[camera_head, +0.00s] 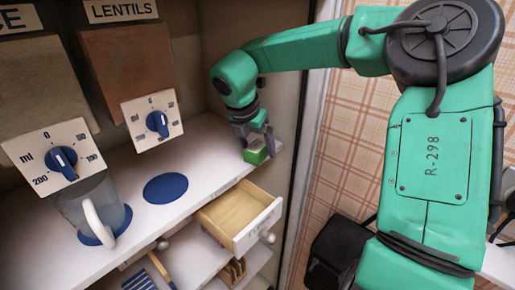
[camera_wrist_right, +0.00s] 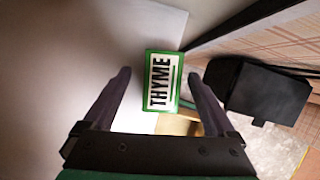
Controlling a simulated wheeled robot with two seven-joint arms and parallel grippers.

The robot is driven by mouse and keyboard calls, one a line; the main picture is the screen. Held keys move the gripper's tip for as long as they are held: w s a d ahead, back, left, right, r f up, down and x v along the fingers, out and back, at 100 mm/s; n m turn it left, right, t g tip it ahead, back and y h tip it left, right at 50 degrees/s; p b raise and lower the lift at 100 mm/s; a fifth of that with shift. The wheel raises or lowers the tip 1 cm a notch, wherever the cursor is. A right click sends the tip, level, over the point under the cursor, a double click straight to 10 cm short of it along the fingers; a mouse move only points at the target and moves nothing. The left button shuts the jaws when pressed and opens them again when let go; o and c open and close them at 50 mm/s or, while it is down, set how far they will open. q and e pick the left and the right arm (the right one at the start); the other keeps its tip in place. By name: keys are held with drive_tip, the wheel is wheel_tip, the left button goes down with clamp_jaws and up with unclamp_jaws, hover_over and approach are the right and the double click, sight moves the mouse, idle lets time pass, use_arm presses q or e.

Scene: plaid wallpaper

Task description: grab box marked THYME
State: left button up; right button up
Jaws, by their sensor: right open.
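The green box with a white label reading THYME (camera_wrist_right: 162,80) lies between and just ahead of the two dark fingers of my right gripper (camera_wrist_right: 160,82) in the right wrist view. The fingers are apart, with a gap on each side of the box. In the head view the small green box (camera_head: 256,156) sits on the white shelf near its right end. My right gripper (camera_head: 254,140) is over it from above and hides part of it. My left gripper is not in view.
An open, empty wooden drawer (camera_head: 240,215) sticks out below the shelf near the box. A glass mug (camera_head: 90,208) stands on a blue disc at left; another blue disc (camera_head: 166,188) is bare. The cabinet's side wall is close to my right gripper.

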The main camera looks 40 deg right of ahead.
drive_tip(key=shift+s+a+r, duration=0.15)
drive_tip(key=shift+s, duration=0.05)
drive_tip(key=c, duration=0.3)
drive_tip(key=shift+s+r, duration=0.1)
drive_tip(key=c, duration=0.6)
clamp_jaws()
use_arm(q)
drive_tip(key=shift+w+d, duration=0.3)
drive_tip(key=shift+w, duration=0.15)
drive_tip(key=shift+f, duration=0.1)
